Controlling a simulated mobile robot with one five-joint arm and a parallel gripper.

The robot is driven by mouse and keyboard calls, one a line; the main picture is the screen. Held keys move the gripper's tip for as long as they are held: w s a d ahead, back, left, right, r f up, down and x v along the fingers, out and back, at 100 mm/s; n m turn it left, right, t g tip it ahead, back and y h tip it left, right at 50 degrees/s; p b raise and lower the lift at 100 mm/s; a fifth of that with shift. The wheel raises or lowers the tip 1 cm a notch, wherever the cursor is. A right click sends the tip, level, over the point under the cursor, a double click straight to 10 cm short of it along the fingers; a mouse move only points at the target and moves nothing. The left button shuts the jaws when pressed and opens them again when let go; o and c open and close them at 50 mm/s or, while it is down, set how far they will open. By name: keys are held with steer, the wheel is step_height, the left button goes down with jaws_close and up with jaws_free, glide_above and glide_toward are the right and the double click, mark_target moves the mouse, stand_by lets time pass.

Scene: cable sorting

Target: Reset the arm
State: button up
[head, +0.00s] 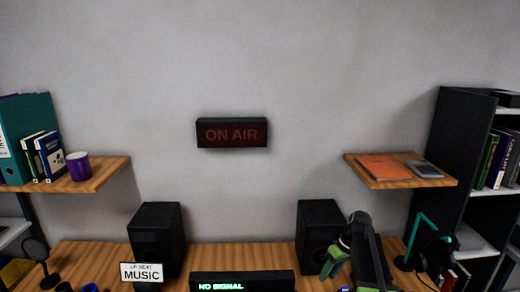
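My arm rises at the lower right, in front of the right speaker and the desk. What looks like my gripper (335,262), with a green part, is at its left side, beside the right speaker (316,225). It is small and partly hidden, so I cannot tell whether its fingers are open or shut. I see nothing clearly held in it.
The wooden desk (220,258) holds a left speaker (157,238), a music sign (141,272), a NO SIGNAL display (242,282), a microphone (40,262) and a teal headphone stand (412,240). Wall shelves (105,178) (400,181) flank the ON AIR sign (232,133).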

steer(key=s+a+f+h, duration=0.1)
steer(key=s+a+h, duration=0.1)
steer(key=s+a, duration=0.85)
steer(key=s+m+h, duration=0.1)
steer(key=s+m, duration=0.1)
steer(key=s+m+h, duration=0.1)
steer(key=s+m, duration=0.1)
steer(key=m, duration=0.1)
steer(key=shift+d+f, duration=0.1)
steer(key=shift+f, duration=0.05)
stand_by(1.2)
